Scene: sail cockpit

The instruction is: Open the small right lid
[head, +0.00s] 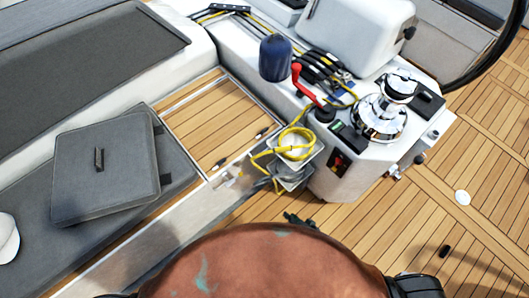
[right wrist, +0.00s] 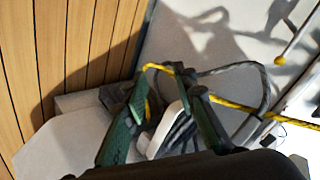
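The wooden slatted lid panel (head: 205,118) lies flat and looks closed in the bench, between the grey cushions and the white winch console. Two small dark fittings (head: 220,163) lie near its front edge. I cannot be sure that this is the small right lid. My right gripper (head: 295,219) shows only as dark green tips below the yellow rope, apart from the panel. In the right wrist view its green fingers (right wrist: 160,118) are spread. A pale block and yellow-and-grey rope show between or behind them; contact is unclear. My left gripper is not in view.
Yellow rope (head: 296,143) hangs over a small holder (head: 290,176) by the console (head: 350,180). A winch (head: 380,118), red handle (head: 305,84) and blue cylinder (head: 275,57) stand on it. A loose grey cushion (head: 105,170) lies left of the panel.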

